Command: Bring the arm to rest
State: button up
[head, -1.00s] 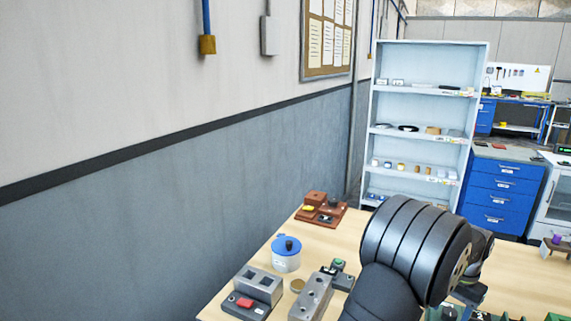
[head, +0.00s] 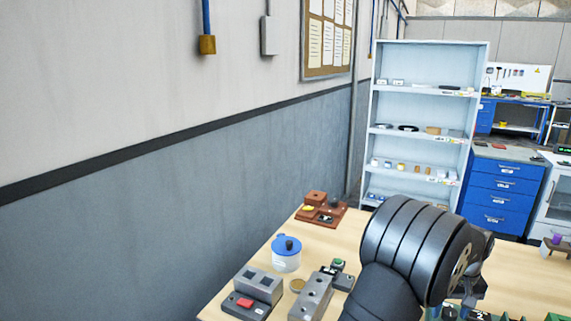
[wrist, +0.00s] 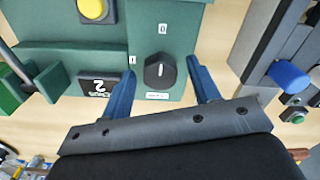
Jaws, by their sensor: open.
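My gripper (wrist: 163,82) shows in the wrist view with its two blue fingers spread apart. It is open, and nothing is held between the fingers. A green machine panel (wrist: 175,40) lies beyond the fingertips. Its black rotary knob (wrist: 160,71) appears between the two fingers; I cannot tell how far off it is.
The wooden table (head: 365,235) holds a blue-lidded pot (head: 286,255), a grey box with a red button (head: 244,303), a grey block with holes (head: 312,298) and a brown tray (head: 328,217). In the wrist view, a yellow button (wrist: 95,8) sits on the panel.

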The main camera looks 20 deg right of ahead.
jog(key=shift+n, duration=2)
